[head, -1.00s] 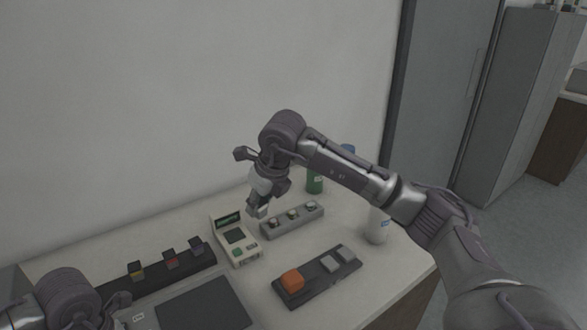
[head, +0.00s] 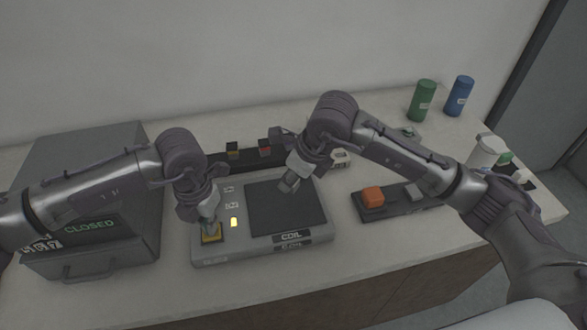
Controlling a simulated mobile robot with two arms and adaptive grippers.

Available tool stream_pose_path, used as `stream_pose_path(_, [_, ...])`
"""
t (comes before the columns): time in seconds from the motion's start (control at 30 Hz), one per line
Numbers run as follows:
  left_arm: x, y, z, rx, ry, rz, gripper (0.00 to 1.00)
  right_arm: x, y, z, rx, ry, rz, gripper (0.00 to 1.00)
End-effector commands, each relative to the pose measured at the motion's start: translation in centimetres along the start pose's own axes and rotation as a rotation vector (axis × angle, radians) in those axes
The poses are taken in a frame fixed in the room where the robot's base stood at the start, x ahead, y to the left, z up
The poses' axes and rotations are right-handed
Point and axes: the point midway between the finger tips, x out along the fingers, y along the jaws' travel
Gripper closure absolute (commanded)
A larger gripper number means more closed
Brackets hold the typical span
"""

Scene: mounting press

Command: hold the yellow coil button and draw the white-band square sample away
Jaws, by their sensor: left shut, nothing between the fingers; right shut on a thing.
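The yellow coil button (head: 211,239) is at the front left of the grey unit marked COIL (head: 262,251). My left gripper (head: 208,225) is shut and empty, pointing down with its tips at the button; it covers part of it. My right gripper (head: 292,178) is shut on a small grey square piece, which I take as the white-band square sample (head: 288,185). It is over the dark square pad (head: 268,214), near its back right; I cannot tell if it touches. Its white band cannot be made out.
A lit yellow lamp (head: 234,223) shows beside the button. Behind stands a dark rack (head: 252,159) with yellow and red-marked pieces. A grey box marked CLOSED (head: 92,249) is left.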

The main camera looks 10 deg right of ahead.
Motion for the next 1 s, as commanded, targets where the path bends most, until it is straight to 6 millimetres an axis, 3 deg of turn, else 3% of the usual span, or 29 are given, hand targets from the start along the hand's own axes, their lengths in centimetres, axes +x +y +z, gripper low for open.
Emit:
stream_pose_path(0.43, [0.1,0.0,-0.1,-0.001,0.003,0.001,1.00,2.9,0.0,-1.2,0.002,-0.001,0.001,1.00])
stream_pose_path(1.0, [0.1,0.0,-0.1,0.000,0.003,0.001,1.00,3.4,0.0,-1.4,0.001,-0.002,-0.001,1.00])
